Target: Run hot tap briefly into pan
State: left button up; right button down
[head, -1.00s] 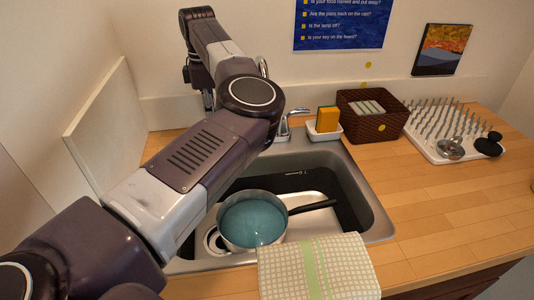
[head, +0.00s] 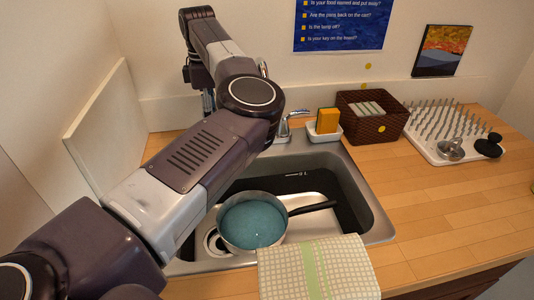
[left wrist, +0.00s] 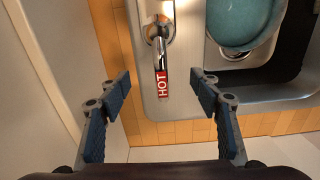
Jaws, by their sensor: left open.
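The pan (head: 252,222) sits in the sink (head: 352,190), its dark handle pointing right. Its inside looks teal; I cannot tell how much water is in it. The tap (head: 285,126) stands at the sink's back edge, partly hidden by my left arm. In the left wrist view, the red handle marked HOT (left wrist: 164,84) lies between the fingertips of my left gripper (left wrist: 161,88). The fingers are open, with a gap on both sides of the handle. The pan's rim (left wrist: 246,45) shows at the top right there. No water stream is visible. My right gripper is out of view.
A checked towel (head: 318,268) hangs over the sink's front edge. A sponge (head: 327,120) in a white holder, a brown basket (head: 372,128) and a white drying rack (head: 440,140) stand right of the tap. The counter (head: 445,200) at right is clear.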

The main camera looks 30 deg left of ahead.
pick_arm(q)
jog(key=shift+r+p, duration=1.75)
jog(key=shift+r, duration=1.55)
